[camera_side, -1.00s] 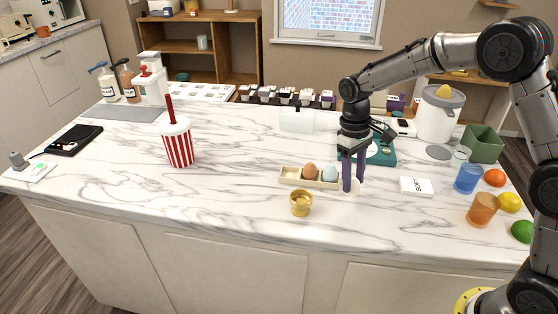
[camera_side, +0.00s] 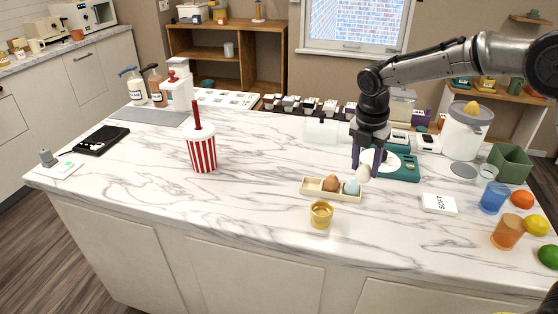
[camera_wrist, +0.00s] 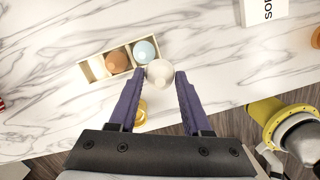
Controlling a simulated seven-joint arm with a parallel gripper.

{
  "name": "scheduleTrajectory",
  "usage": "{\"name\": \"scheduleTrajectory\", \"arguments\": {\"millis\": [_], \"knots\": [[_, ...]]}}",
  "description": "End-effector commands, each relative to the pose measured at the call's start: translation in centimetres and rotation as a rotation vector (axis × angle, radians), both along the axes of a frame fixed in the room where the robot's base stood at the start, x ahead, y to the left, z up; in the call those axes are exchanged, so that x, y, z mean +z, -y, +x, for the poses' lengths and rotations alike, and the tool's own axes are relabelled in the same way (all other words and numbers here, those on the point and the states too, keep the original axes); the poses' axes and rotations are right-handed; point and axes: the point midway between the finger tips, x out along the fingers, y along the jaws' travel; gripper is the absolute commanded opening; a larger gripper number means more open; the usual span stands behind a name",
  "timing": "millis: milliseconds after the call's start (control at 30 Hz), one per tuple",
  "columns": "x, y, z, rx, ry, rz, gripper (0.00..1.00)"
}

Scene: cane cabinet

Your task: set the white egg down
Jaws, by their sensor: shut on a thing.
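The white egg (camera_side: 365,173) is between the fingertips of my gripper (camera_side: 367,171). My gripper is shut on it and holds it above the counter, close to the right end of a cream egg tray (camera_side: 311,193). The wrist view also shows the white egg (camera_wrist: 160,72) between the purple fingers, beside the tray. A small gold cup (camera_side: 321,215) stands in front of the tray.
A teal scale (camera_side: 405,169) is right behind my gripper. A white card marked SOFT (camera_side: 438,204) lies to the right. A red-striped cup with a straw (camera_side: 202,153) stands to the left. The marble counter between that cup and the tray is clear.

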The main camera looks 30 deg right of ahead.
Motion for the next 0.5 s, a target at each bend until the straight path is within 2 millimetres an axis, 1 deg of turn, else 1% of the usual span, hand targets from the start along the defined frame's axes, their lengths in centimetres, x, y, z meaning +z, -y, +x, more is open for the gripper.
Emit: {"name": "scheduleTrajectory", "arguments": {"millis": [100, 300, 500], "knots": [[1.0, -0.2, 0.9, 0.195, 0.003, 0.000, 0.00], [2.8, -0.7, 2.3, 0.514, 0.003, 0.000, 0.00], [4.6, -1.5, 3.6, 0.748, 0.002, 0.000, 0.00]]}}
